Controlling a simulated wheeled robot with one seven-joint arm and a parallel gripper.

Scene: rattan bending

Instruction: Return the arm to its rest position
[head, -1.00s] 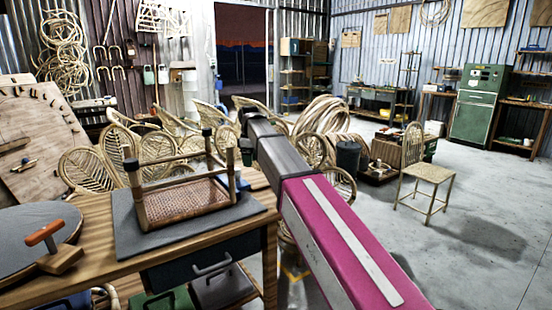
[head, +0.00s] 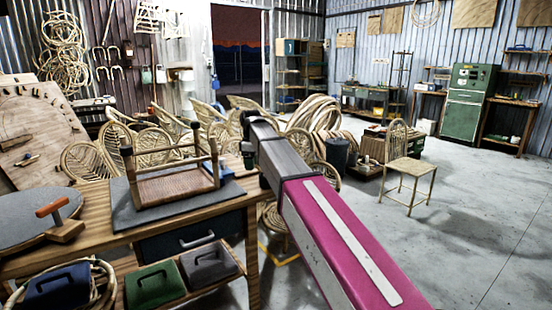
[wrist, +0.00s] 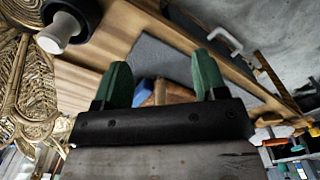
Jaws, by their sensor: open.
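My gripper (wrist: 162,76) is open in the wrist view, its two green fingers apart with nothing clasped between them. In the head view my pink and grey arm reaches from the lower right to the middle; my gripper (head: 248,157) is small at its far end, near the bench's right side. An upturned stool (head: 172,186) with a woven seat and black-capped legs rests on a dark mat (head: 125,217) on the wooden workbench (head: 95,243). A blue thing with wood beside it (wrist: 172,90) shows beyond the fingers in the wrist view.
Under the bench are a drawer (head: 190,237), a green bin (head: 153,284) and a coiled rattan bundle (head: 103,285). Several rattan frames and coils stand behind. A chair (head: 410,173) is at right. The concrete floor (head: 470,230) at right is clear.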

